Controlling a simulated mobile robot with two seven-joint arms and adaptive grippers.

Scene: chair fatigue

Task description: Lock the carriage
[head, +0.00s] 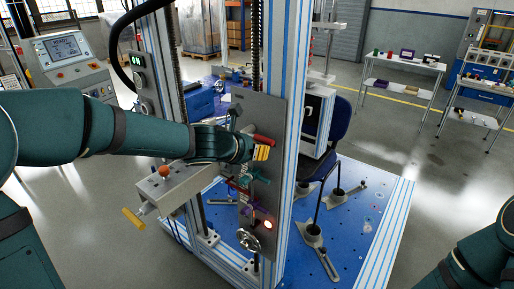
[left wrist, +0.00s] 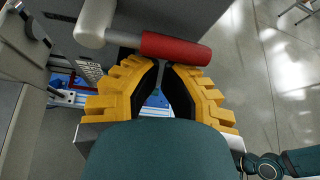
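A red-gripped lever (head: 264,139) sticks out from the grey upright plate (head: 262,108) on the blue-and-silver frame. In the left wrist view its red grip (left wrist: 176,48) lies crosswise over the fingertips, with a pale grey arm to its left. My left gripper (head: 262,153) is at the plate, just below this lever. In the left wrist view its yellow fingers with black pads (left wrist: 162,72) come close together at the tips, with a narrow gap and nothing seen between them. Whether they touch the lever is unclear. My right gripper is out of view.
A chair (head: 338,119) stands behind the frame.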

